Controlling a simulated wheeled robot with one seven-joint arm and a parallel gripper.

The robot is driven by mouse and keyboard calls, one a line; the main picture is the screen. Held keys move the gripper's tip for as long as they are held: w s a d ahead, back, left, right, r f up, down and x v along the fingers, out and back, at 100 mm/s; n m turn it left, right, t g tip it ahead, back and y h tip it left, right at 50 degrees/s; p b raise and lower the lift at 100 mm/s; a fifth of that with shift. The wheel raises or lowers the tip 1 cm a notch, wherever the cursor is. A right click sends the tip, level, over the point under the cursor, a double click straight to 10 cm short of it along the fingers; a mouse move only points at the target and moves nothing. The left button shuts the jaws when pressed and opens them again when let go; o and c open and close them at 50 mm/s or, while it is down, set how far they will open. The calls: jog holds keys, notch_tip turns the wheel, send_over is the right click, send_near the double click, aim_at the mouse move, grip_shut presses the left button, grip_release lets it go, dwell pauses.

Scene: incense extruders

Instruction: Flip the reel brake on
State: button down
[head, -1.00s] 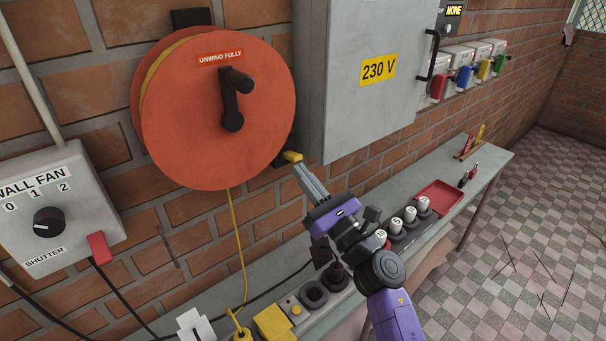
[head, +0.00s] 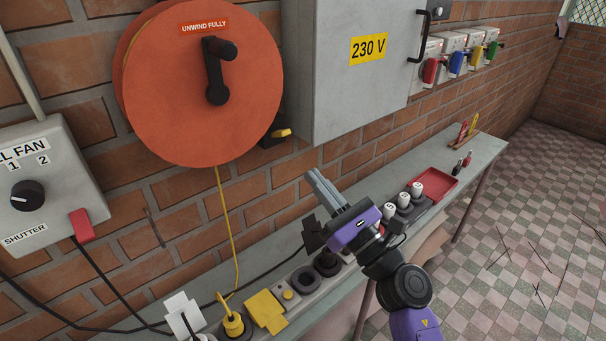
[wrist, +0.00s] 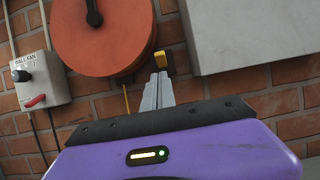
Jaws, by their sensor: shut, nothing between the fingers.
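The orange cable reel (head: 200,120) hangs on the brick wall, with a black crank and an "UNWIND FULLY" label. A small yellow-tipped lever (head: 282,133) on a dark mount sits at the reel's lower right edge; it appears to be the brake. In the wrist view the yellow lever (wrist: 165,61) shows just beyond my fingertips. My gripper (head: 312,174) is shut and empty, its grey fingers pointing up toward the wall. In the head view it is apart from the lever, below and to its right. The reel (wrist: 100,35) also shows in the wrist view.
A grey "230 V" cabinet (head: 345,90) is right of the reel. The wall fan box (head: 45,180) is at left. The bench below holds sockets, a yellow plug (head: 233,325), white-topped knobs and a red tray (head: 435,189). A yellow cord hangs from the reel.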

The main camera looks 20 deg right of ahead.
jog(key=s, duration=0.2)
jog(key=s+d, duration=0.1)
jog(key=shift+s+r, duration=0.25)
jog(key=shift+r, duration=0.05)
dwell(0.3)
jog(key=s+d+r+m+t+h, duration=0.2)
jog(key=s+r+m, duration=0.15)
jog(key=m, duration=0.75)
jog(key=s+a+f+m+g+h, duration=0.1)
jog(key=s+f+m+g, duration=0.2)
jog(key=s+f+m, duration=0.3)
jog(key=s+a+f+m+g+h, duration=0.2)
jog(key=s+f+m, duration=0.4)
jog(key=s+m, duration=0.7)
jog(key=s+a+f+m+g+h, duration=0.1)
jog(key=s+f+m, duration=0.5)
jog(key=s, duration=1)
jog(key=m+g+h, duration=0.1)
jog(key=m+g, duration=0.1)
jog(key=m, duration=0.1)
jog(key=shift+a+f+m+g, duration=0.15)
jog(key=shift+a+m+g, duration=0.15)
jog(key=shift+g, duration=0.1)
jog(key=shift+s, duration=0.1)
